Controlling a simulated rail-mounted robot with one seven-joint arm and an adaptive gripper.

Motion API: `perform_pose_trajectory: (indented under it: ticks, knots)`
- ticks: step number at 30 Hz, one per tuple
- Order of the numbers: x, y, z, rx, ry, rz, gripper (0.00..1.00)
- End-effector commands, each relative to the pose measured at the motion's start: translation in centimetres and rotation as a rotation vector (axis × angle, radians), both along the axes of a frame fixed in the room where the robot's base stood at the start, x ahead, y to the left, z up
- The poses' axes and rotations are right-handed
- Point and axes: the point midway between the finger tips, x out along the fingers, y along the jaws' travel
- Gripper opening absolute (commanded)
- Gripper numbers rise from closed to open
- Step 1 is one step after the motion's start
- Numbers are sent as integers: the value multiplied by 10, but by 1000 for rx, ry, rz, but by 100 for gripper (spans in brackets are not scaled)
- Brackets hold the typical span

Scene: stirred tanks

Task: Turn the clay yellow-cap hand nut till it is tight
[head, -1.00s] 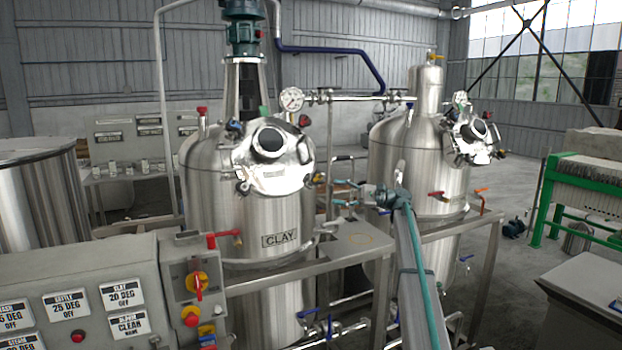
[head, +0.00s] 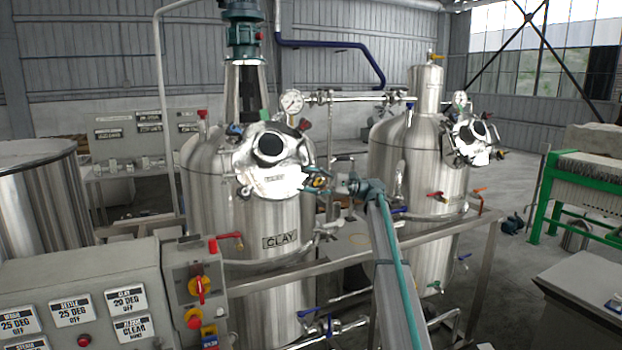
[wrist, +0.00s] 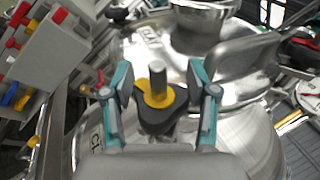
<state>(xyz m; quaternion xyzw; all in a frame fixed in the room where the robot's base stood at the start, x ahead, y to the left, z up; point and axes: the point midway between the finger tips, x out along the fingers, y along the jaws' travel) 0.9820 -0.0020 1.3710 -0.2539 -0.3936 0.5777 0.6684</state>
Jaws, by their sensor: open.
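The clay yellow-cap hand nut (wrist: 160,117) is a dark lobed knob with a yellow centre, on a grey threaded stud. In the wrist view it sits between the two teal-and-grey fingers of my gripper (wrist: 160,78). The fingers are spread, one on each side of the nut, with visible gaps. In the head view my gripper (head: 328,184) is at the right edge of the shiny lid (head: 272,181) of the tank marked CLAY (head: 225,225). The nut is too small to make out clearly there.
Another dark knob (wrist: 120,14) lies farther along the lid rim. A grey bent handle (wrist: 245,52) runs close to the right finger. A control panel (head: 95,300) stands at front left. A second tank (head: 430,165) stands to the right.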

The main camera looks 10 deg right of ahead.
Motion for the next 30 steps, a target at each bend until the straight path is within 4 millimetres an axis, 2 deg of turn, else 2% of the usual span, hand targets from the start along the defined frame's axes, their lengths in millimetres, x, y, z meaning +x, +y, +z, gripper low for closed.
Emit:
perform_pose_trajectory:
  ticks: [9, 18, 30]
  knots:
    - [0, 2, 0, 0, 0, 0, 59]
    - [0, 2, 0, -1, 0, 1, 10]
    - [0, 1, -1, -2, 1, -1, 1]
